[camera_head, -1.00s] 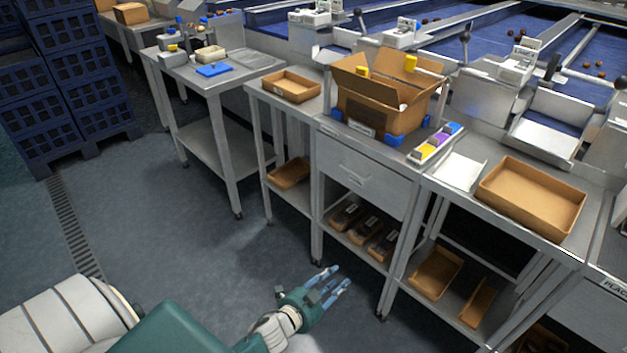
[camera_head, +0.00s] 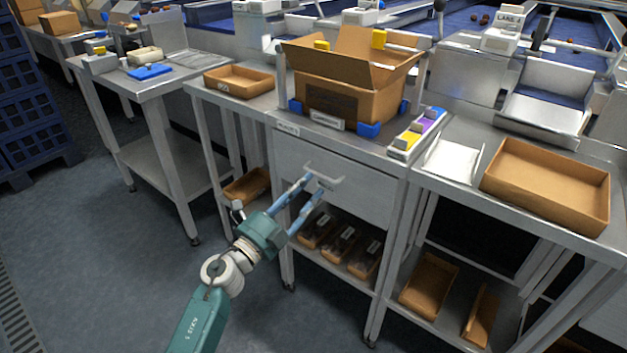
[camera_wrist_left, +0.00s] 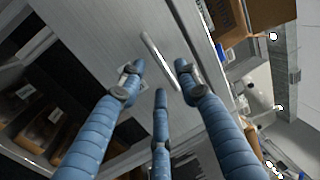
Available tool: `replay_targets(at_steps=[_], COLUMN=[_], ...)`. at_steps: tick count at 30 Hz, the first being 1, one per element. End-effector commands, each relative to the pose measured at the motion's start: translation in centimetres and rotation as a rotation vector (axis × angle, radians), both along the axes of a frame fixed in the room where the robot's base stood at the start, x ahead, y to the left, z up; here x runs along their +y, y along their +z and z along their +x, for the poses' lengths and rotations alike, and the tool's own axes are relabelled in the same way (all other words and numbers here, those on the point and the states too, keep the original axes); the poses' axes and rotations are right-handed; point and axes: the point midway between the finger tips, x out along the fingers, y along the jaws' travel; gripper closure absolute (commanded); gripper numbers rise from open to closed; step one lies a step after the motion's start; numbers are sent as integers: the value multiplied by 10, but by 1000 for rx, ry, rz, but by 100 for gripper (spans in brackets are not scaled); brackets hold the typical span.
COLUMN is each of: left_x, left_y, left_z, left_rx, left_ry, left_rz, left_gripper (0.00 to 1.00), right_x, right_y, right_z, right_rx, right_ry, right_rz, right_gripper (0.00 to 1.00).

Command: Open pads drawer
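The pads drawer (camera_head: 362,196) is a flat grey metal front under the middle bench, and it appears shut, flush with the frame. Its pale bar handle (camera_head: 326,176) sits near the upper part of the front and also shows in the left wrist view (camera_wrist_left: 158,58). My left gripper (camera_head: 315,185) reaches up from below with its blue fingertips at the handle. In the left wrist view the fingers (camera_wrist_left: 160,70) are spread apart, with the handle bar between them; I cannot tell whether any finger touches it. My right gripper is not in view.
An open cardboard box (camera_head: 345,98) stands on the bench above the drawer, beside a strip of coloured blocks (camera_head: 418,135). A shelf below holds several dark packs (camera_head: 342,243). Cardboard trays (camera_head: 238,80) lie on the neighbouring benches. The floor in front is clear.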

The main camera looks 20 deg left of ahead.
Motion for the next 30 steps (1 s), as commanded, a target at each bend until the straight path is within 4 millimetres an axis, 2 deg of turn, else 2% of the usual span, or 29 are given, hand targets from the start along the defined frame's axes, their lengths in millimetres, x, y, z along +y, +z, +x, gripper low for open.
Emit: replay_targets(at_steps=[3, 7, 18, 19, 23, 24, 30], left_x=[-7, -11, -13, -13, -13, -13, -13], left_y=[4, 6, 7, 7, 7, 7, 7], left_z=[18, 30, 36, 35, 35, 35, 35], left_rx=[-2, -1, 0, 0, 1, 1, 1], left_ry=[0, 0, 1, 1, 1, 1, 1], left_rz=[-2, -1, -1, -1, -1, -1, -1], left_gripper=[67, 67, 67, 71, 97, 100, 100], right_x=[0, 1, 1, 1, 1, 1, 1], right_y=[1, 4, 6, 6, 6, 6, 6], right_z=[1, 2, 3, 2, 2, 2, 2], right_rx=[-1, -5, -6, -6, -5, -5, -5], right_ry=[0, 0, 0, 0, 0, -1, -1], right_rz=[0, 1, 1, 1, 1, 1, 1], right_gripper=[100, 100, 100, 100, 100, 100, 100])
